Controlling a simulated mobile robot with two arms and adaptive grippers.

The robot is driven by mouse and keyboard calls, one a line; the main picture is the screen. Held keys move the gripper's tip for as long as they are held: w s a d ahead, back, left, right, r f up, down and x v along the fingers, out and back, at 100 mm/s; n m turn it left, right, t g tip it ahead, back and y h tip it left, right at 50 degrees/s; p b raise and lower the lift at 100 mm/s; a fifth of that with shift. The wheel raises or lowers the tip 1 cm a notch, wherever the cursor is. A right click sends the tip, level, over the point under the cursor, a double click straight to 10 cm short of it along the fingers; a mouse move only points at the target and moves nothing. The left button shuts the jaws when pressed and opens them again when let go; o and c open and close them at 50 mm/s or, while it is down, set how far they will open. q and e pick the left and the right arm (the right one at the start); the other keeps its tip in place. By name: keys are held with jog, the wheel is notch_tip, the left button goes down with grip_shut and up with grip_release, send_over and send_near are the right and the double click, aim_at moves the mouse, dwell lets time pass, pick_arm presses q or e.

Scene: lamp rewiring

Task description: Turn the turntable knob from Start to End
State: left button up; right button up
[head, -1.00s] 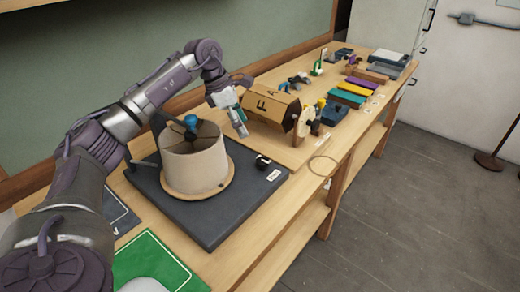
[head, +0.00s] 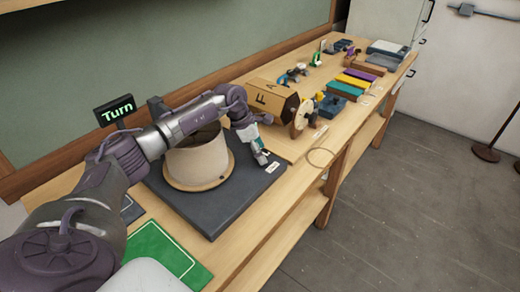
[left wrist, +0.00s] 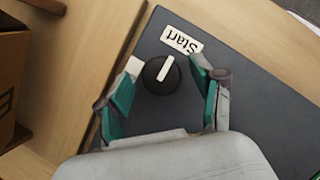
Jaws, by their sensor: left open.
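The black turntable knob (left wrist: 160,78) sits on the dark turntable base (left wrist: 255,85), its white pointer mark aimed toward the "Start" label (left wrist: 182,40). A second pale label (left wrist: 134,66) lies beside the knob; its text cannot be read. My left gripper (left wrist: 163,80) is open, with its teal-padded fingers on either side of the knob in the wrist view; contact cannot be told. The beige lampshade (head: 196,166) stands on the turntable.
A lit "Turn" sign (head: 115,110) stands behind the arm. A cardboard box (head: 265,101) and a pale wheel (head: 303,117) are just beyond the gripper. Several coloured blocks (head: 352,83) lie farther along the bench. A green mat (head: 160,252) is at the near end.

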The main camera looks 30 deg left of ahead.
pick_arm(q)
jog(key=shift+c, duration=0.2)
jog(key=c, duration=1.1)
pick_arm(e)
jog(key=shift+s+d, duration=0.4)
jog(key=shift+d, duration=0.1)
